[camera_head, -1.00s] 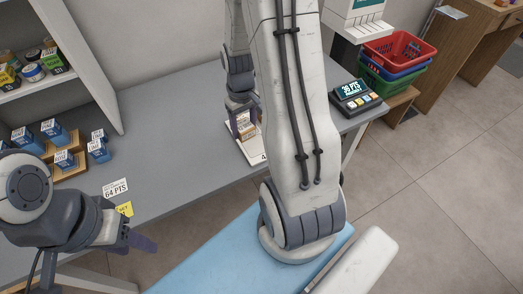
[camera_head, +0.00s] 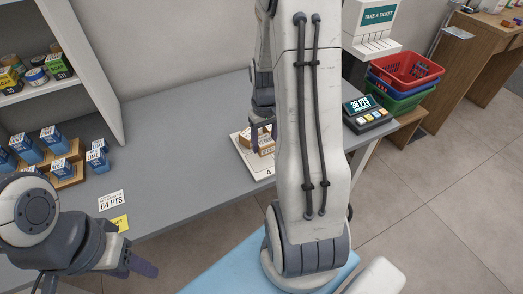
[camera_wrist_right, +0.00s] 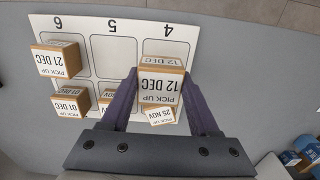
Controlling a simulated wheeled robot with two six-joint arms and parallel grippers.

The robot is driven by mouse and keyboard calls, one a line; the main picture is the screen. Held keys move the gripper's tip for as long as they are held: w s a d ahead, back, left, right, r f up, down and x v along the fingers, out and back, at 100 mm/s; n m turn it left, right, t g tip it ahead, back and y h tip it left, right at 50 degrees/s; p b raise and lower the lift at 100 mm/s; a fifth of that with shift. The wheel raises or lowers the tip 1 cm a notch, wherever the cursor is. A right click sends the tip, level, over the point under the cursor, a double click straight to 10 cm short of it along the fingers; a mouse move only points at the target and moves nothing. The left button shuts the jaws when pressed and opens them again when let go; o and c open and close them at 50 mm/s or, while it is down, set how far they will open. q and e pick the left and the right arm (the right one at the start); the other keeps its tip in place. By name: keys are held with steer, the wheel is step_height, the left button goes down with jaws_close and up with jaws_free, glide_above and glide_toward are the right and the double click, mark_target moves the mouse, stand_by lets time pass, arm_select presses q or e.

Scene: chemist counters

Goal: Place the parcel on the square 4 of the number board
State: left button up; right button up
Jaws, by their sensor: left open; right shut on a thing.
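The parcel (camera_wrist_right: 161,88), a small brown box labelled "PICK UP 12 DEC", is between the fingers of my right gripper (camera_wrist_right: 161,78) in the right wrist view. It is over or on the square marked 4 of the white number board (camera_wrist_right: 110,47); I cannot tell whether it touches the board. In the head view the right gripper (camera_head: 261,130) is at the board (camera_head: 262,172), mostly screened by my own arm. My left gripper (camera_head: 138,263) is open and empty at the lower left.
Other parcels are on the board: "21 DEC" (camera_wrist_right: 55,60) by 6, "01 DEC" (camera_wrist_right: 68,103), and "25 NOV" (camera_wrist_right: 160,116) close to the held parcel. Blue boxes (camera_head: 54,138) stand at the counter's left. A points display (camera_head: 367,114) is at the right. The counter's middle is clear.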

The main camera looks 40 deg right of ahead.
mark_target(261, 160)
steer(key=shift+w+a+f, duration=0.35)
steer(key=shift+w+f, duration=0.15)
steer(key=shift+f, duration=1.85)
steer(key=shift+f, duration=0.2)
steer(key=o, duration=1.4)
steer(key=shift+o, duration=0.2)
